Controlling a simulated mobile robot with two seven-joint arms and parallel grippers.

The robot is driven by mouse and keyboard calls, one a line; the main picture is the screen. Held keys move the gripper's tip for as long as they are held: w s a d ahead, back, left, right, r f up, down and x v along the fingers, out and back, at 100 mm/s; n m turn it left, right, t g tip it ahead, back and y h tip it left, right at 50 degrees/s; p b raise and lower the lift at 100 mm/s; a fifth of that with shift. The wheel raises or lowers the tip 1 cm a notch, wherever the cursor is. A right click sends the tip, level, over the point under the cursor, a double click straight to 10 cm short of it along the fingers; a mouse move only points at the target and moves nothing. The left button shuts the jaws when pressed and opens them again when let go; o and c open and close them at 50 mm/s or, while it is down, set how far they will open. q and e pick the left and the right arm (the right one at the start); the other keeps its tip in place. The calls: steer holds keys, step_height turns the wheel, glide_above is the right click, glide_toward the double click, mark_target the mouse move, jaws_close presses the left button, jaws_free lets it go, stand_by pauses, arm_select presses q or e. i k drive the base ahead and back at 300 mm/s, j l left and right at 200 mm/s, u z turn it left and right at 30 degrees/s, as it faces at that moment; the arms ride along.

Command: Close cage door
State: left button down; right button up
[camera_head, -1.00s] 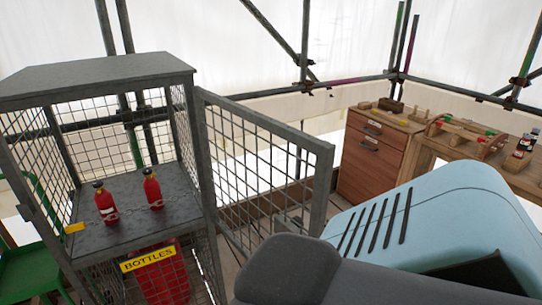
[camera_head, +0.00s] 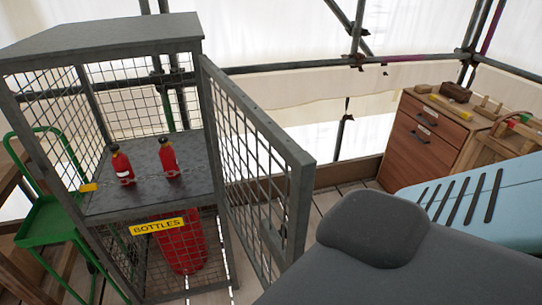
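The grey steel bottle cage (camera_head: 105,32) stands at the left, its front open. Its mesh door (camera_head: 255,155) hangs from the right post and stands open, swung out to the right. The door's free edge (camera_head: 299,205) is apart from the cage frame, with a dark latch plate low beside it. Two small red bottles (camera_head: 122,165) (camera_head: 169,158) stand on the cage shelf (camera_head: 105,203). A larger red cylinder (camera_head: 182,248) stands below, behind a yellow BOTTLES sign (camera_head: 156,226). Neither gripper's fingers show.
A green trolley (camera_head: 48,220) stands left of the cage. A wooden drawer cabinet (camera_head: 425,135) is at the right, with a blue slotted casing (camera_head: 470,195) in front of it. A dark grey rounded body fills the lower right foreground. Some plank floor shows between door and cabinet.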

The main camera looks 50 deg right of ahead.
mark_target(303, 165)
steer(key=k+l, duration=0.1)
steer(key=l, duration=0.5)
steer(key=k+l, duration=0.1)
steer(key=l, duration=1.05)
steer(key=k, duration=0.05)
